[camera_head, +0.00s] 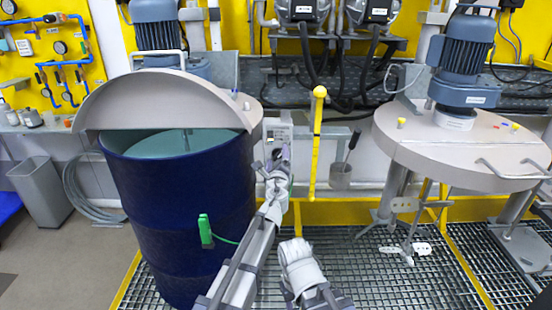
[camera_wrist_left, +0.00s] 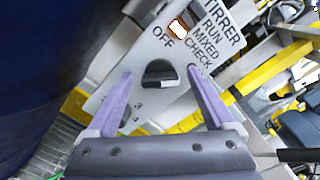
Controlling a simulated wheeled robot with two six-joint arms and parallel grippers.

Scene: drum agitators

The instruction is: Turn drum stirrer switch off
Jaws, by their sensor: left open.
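The stirrer switch is a black knob (camera_wrist_left: 159,72) on a pale panel (camera_wrist_left: 140,50), centred in the left wrist view. The panel reads "OFF", "RUN", "MIXED" and "CHECK", with part of "STIRRER" showing. An orange-white lamp (camera_wrist_left: 178,29) glows beside the lettering. A small pale mark shows on the knob's lower right edge; I cannot tell which label it points to. My left gripper (camera_wrist_left: 160,74) is open, with one purple finger on each side of the knob and visible gaps between. In the head view my left gripper (camera_head: 279,160) is at the panel box (camera_head: 278,128), partly covering it.
A dark blue drum (camera_head: 175,210) with a tilted half lid (camera_head: 165,100) stands close on the left. A yellow upright bar (camera_head: 317,150) stands just right of the gripper. A raised round lid with motor and stirrer (camera_head: 460,145) is at right. Metal grating (camera_head: 370,275) covers the floor.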

